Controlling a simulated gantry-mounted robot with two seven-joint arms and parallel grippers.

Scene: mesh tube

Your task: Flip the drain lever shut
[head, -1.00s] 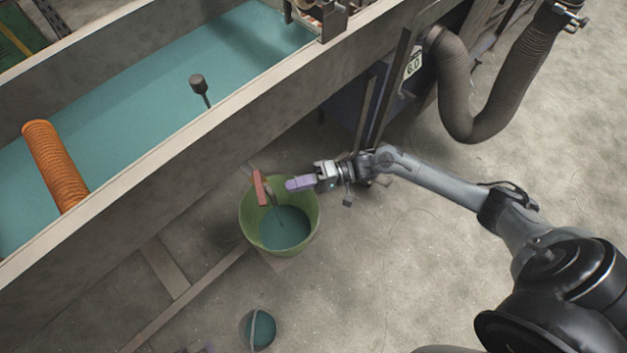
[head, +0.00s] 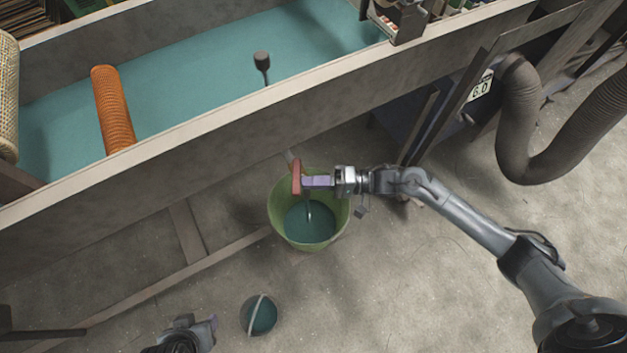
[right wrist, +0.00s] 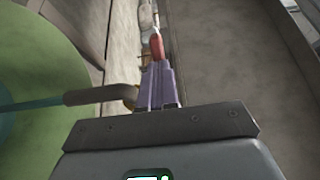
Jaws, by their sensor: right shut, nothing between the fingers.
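The red drain lever (head: 296,178) sticks out from the outer side of the long tank, above a green tub (head: 340,215). My right gripper (head: 306,181) is shut and empty, its purple fingertips at the lever's right side in the head view. In the right wrist view the lever's red end (right wrist: 157,47) shows just beyond the shut fingertips (right wrist: 160,68); I cannot tell whether they touch. A dark drain spout (right wrist: 105,94) lets a teal stream (right wrist: 35,104) out. My left gripper (head: 213,322) shows only partly at the bottom, its jaws unclear.
The tank (head: 240,115) holds teal liquid, an orange mesh tube (head: 113,108) and a dark upright knob (head: 262,62). A small bucket with teal content (head: 260,315) stands on the floor. A ribbed hose (head: 520,120) hangs at the right.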

